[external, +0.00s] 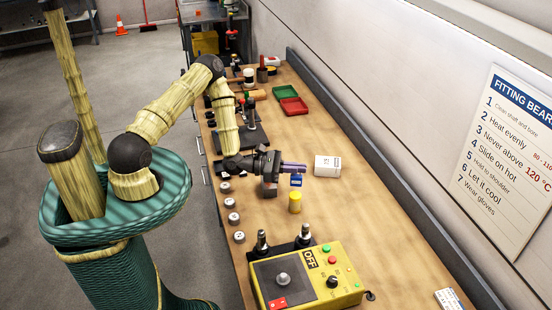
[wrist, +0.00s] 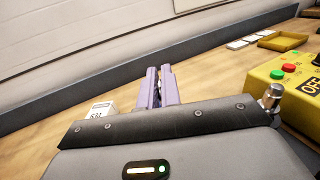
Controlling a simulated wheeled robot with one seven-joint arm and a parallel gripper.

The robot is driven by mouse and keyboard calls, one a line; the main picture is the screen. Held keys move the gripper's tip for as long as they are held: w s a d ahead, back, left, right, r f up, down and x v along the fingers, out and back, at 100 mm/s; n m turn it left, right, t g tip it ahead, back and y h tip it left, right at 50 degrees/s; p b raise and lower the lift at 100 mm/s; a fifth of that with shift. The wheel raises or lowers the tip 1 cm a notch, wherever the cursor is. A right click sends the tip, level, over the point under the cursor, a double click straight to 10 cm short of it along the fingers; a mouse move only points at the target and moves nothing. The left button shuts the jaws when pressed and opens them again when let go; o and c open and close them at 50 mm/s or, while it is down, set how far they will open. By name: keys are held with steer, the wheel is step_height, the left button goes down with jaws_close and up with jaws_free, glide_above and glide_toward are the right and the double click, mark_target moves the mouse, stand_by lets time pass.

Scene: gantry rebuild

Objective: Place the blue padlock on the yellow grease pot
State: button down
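My gripper (external: 300,168) has purple fingers and reaches out level over the bench. The blue padlock (external: 296,181) hangs just under the fingertips, held by its upper part. In the wrist view the two fingers (wrist: 160,88) are close together with a narrow gap; the padlock body and the pot are hidden there.
A white box (external: 328,166) stands right of my gripper. A yellow control box (external: 310,276) with buttons stands at the near end of the bench (external: 375,230). Several small metal parts line the left edge. Red (external: 294,106) and green trays lie farther back. The bench right of the pot is clear.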

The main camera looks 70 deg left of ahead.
mark_target(297, 176)
steer(key=shift+f+p, duration=0.55)
steer(key=shift+f, duration=1.5)
steer(key=shift+f, duration=0.1)
steer(key=c, duration=1.6)
jaws_free()
steer(key=shift+s, duration=0.1)
steer(key=shift+s+a, duration=0.2)
steer(key=shift+s, duration=0.15)
steer(key=b+v, duration=0.4)
steer(key=v, duration=0.7)
